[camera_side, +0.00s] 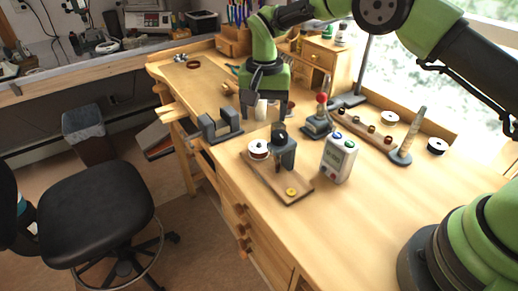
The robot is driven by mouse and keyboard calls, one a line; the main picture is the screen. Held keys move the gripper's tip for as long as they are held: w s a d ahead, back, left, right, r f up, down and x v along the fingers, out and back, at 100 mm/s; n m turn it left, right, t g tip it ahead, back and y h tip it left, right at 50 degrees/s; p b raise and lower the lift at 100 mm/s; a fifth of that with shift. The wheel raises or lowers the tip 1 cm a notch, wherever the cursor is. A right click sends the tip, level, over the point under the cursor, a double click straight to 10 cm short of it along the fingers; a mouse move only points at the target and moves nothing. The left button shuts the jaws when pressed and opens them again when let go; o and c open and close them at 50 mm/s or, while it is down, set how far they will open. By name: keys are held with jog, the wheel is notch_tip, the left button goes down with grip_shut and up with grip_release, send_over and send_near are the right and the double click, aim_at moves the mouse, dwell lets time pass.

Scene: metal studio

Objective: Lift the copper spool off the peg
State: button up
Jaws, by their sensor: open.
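A small spool with white flanges and a dark reddish winding (258,149) sits at the back left of a wooden board (266,186). It looks like the copper spool; the peg under it is hidden. My gripper (262,117) is open, pointing down, above and behind the board, apart from this spool. A pale cylinder (261,109) shows between the fingers; I cannot tell whether it is between them or behind. A dark grey block (285,156) with a black round part stands on the board, right of the spool. A yellow disc (291,192) lies at the board's front end.
A grey two-post cradle (220,126) stands left of the board. A white device with buttons (338,158) stands to its right.

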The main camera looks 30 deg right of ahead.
aim_at(262, 145)
jog(key=f, duration=0.9)
jog(key=shift+w+a+f, duration=0.15)
jog(key=shift+a+f, duration=0.05)
jog(key=shift+f, duration=0.05)
jog(key=shift+c, duration=0.3)
jog(key=c, duration=0.8)
